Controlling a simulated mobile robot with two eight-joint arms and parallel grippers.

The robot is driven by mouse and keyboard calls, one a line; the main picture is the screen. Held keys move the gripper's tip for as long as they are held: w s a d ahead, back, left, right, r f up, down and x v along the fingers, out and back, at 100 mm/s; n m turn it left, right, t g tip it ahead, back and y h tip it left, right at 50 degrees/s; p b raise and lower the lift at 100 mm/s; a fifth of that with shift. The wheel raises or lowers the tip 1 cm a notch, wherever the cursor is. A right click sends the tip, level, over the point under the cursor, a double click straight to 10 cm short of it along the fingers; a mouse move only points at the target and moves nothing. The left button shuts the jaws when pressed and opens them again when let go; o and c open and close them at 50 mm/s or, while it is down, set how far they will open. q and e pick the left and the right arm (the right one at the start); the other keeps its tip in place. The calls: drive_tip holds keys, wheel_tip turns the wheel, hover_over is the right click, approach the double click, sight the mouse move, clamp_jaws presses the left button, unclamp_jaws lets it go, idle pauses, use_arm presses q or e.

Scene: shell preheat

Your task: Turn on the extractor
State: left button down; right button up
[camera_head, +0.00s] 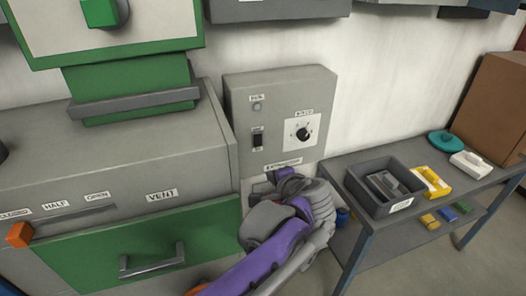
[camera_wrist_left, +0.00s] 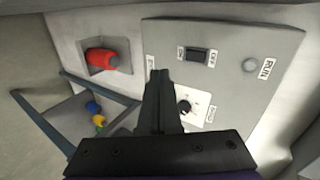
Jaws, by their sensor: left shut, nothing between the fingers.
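The grey extractor panel (camera_head: 280,80) is on the wall in the head view, with a label along its lower edge. It carries a RUN lamp (camera_head: 257,106) that looks grey and unlit, a black rocker switch (camera_head: 258,139) and a round speed knob (camera_head: 303,133). My left gripper (camera_head: 270,176) is just below the panel, partly hidden by its own wrist. In the left wrist view its fingers (camera_wrist_left: 160,78) are shut and empty, pointing towards the panel's lower part, partly covering the speed dial. The switch (camera_wrist_left: 198,56) and lamp (camera_wrist_left: 250,65) are clear of them. My right gripper is out of view.
A grey cabinet with a green drawer (camera_head: 150,245) and orange-tipped vent lever (camera_head: 19,235) stands left. A table (camera_head: 345,165) with a grey bin (camera_head: 356,187) stands right. A red knob (camera_wrist_left: 102,59) sits in a recess beside the panel in the wrist view.

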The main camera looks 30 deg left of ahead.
use_arm(q)
wheel_tip(320, 180, up, 2)
drive_tip(key=w+y, duration=0.1)
drive_tip(key=w, duration=0.2)
approach(257, 146)
drive_tip(key=f+x, duration=0.1)
drive_tip(key=x, duration=0.4)
drive_tip(key=shift+w+a+m+t, duration=0.3)
drive_tip(key=shift+w+a+m, duration=0.1)
drive_tip(key=shift+w, duration=0.15)
drive_tip(key=shift+r, duration=0.1)
drive_tip(key=shift+w+a+f, duration=0.2)
drive_tip(key=shift+a+f, duration=0.1)
drive_tip(key=shift+s+d, duration=0.1)
